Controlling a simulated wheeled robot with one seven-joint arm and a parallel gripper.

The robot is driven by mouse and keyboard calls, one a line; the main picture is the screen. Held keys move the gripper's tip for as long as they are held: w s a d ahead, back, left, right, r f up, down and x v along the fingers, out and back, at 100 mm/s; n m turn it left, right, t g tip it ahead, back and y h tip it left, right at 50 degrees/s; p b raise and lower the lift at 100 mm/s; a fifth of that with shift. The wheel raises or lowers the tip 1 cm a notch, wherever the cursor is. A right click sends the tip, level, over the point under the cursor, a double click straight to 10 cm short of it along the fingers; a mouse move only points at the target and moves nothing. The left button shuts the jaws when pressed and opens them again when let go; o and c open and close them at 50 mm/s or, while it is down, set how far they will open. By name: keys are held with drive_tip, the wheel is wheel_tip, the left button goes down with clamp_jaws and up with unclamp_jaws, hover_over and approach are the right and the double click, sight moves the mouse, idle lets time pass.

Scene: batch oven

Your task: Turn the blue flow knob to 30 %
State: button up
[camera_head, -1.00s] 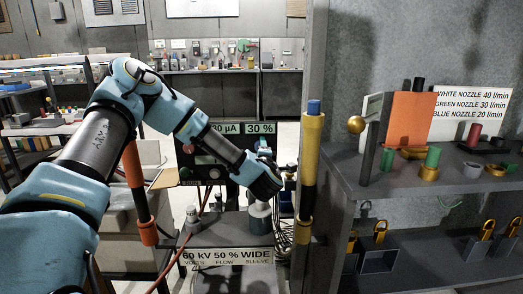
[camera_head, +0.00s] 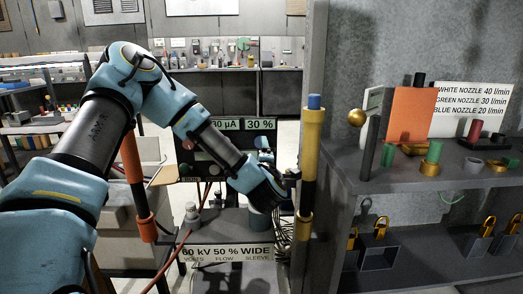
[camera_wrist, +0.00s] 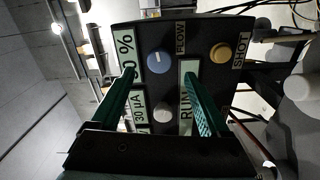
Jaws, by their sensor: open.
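The blue flow knob (camera_wrist: 158,63) is on a dark control panel (camera_wrist: 150,30) in the wrist view, beside the FLOW label (camera_wrist: 181,38). It has a pale pointer mark. My gripper (camera_wrist: 160,72) is open, with its green fingers spread on either side of the knob in the picture. I cannot tell whether they touch it or stop short of it. A % display (camera_wrist: 126,54) is partly hidden by one finger; in the head view the display (camera_head: 260,125) reads 30 %. In the head view my wrist hides much of the panel (camera_head: 200,165).
A yellow knob (camera_wrist: 220,53) by the SHOT label and a grey knob (camera_wrist: 134,112) share the panel. A RUN display (camera_wrist: 187,100) lies behind one finger. A yellow-and-black post (camera_head: 310,165) stands close right of my wrist. A plate (camera_head: 228,252) reads 60 kV, 50 %, WIDE.

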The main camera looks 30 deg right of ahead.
drive_tip(key=v, duration=0.4)
drive_tip(key=shift+s, duration=0.1)
idle(0.4)
drive_tip(key=w+a+m+g+y+p, duration=0.1)
drive_tip(key=w+a+m+g+p, duration=0.15)
drive_tip(key=a+m+g, duration=0.55)
drive_tip(key=w+a+m+g+y+p, duration=0.1)
drive_tip(key=a+m+y+p, duration=0.2)
drive_tip(key=a, duration=0.8)
drive_tip(key=s+a+r+g+y+p, duration=0.1)
drive_tip(key=s+a+r+g, duration=0.1)
drive_tip(key=s+a, duration=0.4)
drive_tip(key=s+a+r+m+g+y+p, duration=0.1)
drive_tip(key=s+a, duration=0.6)
drive_tip(key=a, duration=0.8)
wheel_tip(320, 180, up, 2)
drive_tip(key=g+y, duration=0.1)
drive_tip(key=g, duration=0.1)
drive_tip(key=shift+a+g+p, duration=0.15)
drive_tip(key=shift+g+p, duration=0.15)
drive_tip(key=shift+g, duration=0.1)
